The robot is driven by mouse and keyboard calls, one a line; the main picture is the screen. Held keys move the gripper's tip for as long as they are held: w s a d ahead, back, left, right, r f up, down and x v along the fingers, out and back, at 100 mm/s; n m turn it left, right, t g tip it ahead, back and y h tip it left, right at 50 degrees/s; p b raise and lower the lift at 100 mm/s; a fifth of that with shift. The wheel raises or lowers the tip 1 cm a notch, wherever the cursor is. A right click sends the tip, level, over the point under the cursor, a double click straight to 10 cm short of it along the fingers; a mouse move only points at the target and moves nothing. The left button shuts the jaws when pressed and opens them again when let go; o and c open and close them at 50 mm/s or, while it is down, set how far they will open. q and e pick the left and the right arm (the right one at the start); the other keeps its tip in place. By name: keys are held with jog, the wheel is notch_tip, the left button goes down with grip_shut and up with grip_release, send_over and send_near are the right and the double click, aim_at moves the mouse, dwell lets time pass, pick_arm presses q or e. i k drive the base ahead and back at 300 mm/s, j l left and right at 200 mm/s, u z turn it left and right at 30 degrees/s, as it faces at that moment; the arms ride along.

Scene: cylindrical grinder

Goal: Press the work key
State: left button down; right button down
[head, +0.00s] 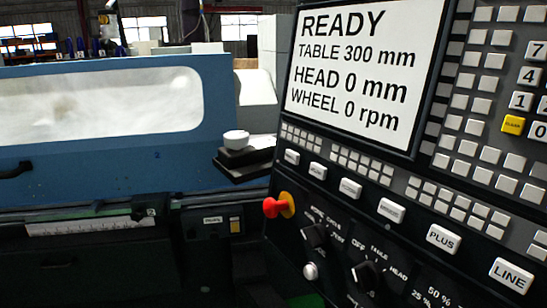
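The control panel (420,165) of the grinder fills the right half of the head view. A slanted row of white labelled keys runs under its screen. Two near keys read PLUS (443,238) and LINE (511,275). The smaller labelled keys to their upper left (350,188) are too small to read surely, so I cannot tell which one is the work key. The screen (352,75) reads READY, TABLE 300 mm, HEAD 0 mm, WHEEL 0 rpm. Neither of my grippers shows in this view.
A red emergency knob (277,206) on a yellow base sticks out at the panel's left edge. Dark rotary knobs (368,276) sit below the keys. A number pad with a yellow key (513,124) is at the right. The blue machine guard (100,165) with its window stands at the left.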

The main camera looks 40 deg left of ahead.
aim_at(317, 170)
jog(key=k+j, duration=0.1)
jog(key=j, duration=0.3)
jog(key=k+j, duration=0.1)
jog(key=j, duration=0.25)
jog(key=k+j, duration=0.1)
jog(key=j, duration=0.3)
jog(key=k+j, duration=0.1)
jog(key=j, duration=0.3)
